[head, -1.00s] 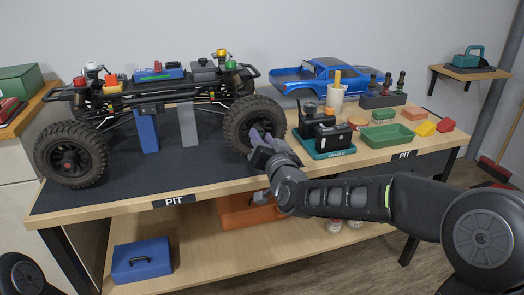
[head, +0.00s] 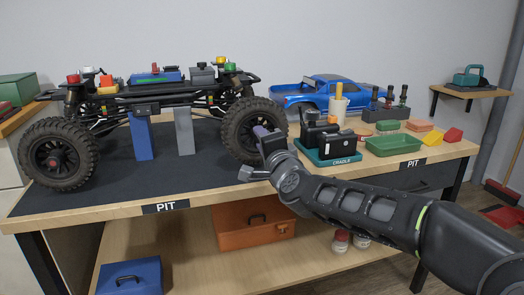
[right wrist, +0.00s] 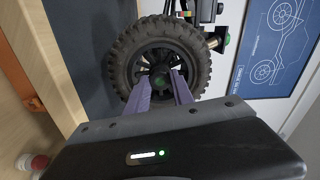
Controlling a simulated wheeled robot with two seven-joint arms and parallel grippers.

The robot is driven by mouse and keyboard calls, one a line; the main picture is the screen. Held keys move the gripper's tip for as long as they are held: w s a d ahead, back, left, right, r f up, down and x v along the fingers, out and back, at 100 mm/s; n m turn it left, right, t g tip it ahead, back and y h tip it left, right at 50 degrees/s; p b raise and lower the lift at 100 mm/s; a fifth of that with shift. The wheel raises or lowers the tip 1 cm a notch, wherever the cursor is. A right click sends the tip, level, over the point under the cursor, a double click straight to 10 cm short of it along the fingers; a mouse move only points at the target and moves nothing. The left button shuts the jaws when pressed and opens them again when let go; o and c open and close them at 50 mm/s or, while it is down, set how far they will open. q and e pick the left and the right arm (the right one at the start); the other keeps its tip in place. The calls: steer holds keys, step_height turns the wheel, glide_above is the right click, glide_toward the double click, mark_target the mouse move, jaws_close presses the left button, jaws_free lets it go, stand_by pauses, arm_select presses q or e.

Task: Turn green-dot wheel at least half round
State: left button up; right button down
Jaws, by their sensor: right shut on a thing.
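The crawler chassis (head: 160,97) stands on blue and grey stands on the pit bench. Its right-hand wheel (head: 238,121) has a knobbly black tyre; the wheel also shows in the right wrist view (right wrist: 190,47), with a dark greenish hub centre. My right gripper (head: 261,134) is at this wheel's hub from the front. In the right wrist view its purple fingers (right wrist: 161,80) close on the hub centre from both sides. The hub is hidden by the gripper in the head view. The left-hand wheel (head: 59,153) has a red hub centre. My left gripper is out of view.
A teal cradle (head: 338,161) stands just right of the wheel, close to my right forearm. Beyond it are a green tray (head: 394,144) and a blue truck body (head: 318,90). The black mat (head: 110,190) in front of the chassis is clear.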

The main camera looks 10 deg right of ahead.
steer(key=shift+m+b, duration=0.55)
steer(key=shift+m, duration=0.35)
steer(key=c, duration=1.1)
jaws_free()
steer(key=shift+s, duration=0.1)
steer(key=s, duration=0.7)
steer(key=shift+s+d, duration=0.2)
steer(key=shift+s, duration=0.1)
